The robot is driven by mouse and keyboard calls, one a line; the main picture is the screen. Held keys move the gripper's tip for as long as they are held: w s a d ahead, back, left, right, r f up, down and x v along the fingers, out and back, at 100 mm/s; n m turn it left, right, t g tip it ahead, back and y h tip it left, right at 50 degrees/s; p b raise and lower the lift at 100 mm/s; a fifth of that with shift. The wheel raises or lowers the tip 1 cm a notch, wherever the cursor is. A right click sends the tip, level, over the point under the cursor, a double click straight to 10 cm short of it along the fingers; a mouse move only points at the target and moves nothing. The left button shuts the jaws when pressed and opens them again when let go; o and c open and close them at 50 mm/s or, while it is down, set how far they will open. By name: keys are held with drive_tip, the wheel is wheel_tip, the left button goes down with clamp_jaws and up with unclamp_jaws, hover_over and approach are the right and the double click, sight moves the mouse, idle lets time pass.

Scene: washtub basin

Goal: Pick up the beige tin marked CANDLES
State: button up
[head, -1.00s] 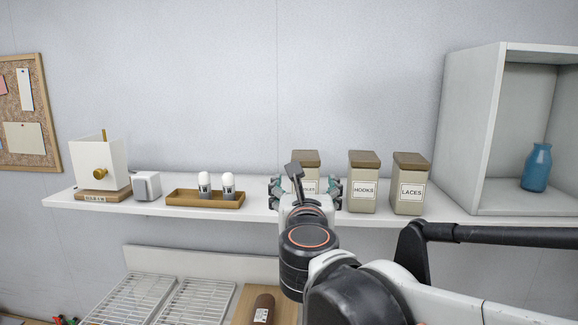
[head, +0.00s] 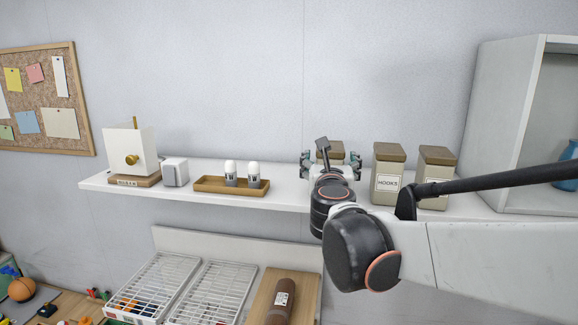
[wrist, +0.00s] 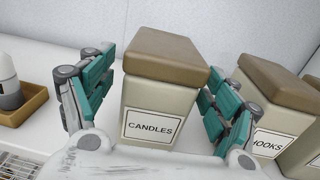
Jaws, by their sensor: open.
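The beige tin marked CANDLES (wrist: 158,98) has a brown lid and stands upright on the white shelf. In the wrist view it is between the two teal fingers of my gripper (wrist: 155,95), its label facing me. The fingers are open, one on each side; the left one shows a gap to the tin, and the right one is very near its side. I cannot tell whether the right one touches. In the head view my gripper (head: 331,165) hides most of the tin, and only its brown lid (head: 330,149) shows.
The HOOKS tin (head: 387,176) stands close on the right, with another similar tin (head: 436,165) beyond. A wooden tray (head: 232,186) with two white-topped shakers is to the left on the shelf (head: 285,196). A white open cabinet (head: 500,125) is at the right.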

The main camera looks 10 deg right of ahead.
drive_tip(key=x, duration=0.3)
drive_tip(key=c, duration=1.4)
drive_tip(key=shift+o, duration=0.2)
drive_tip(key=shift+r, duration=0.1)
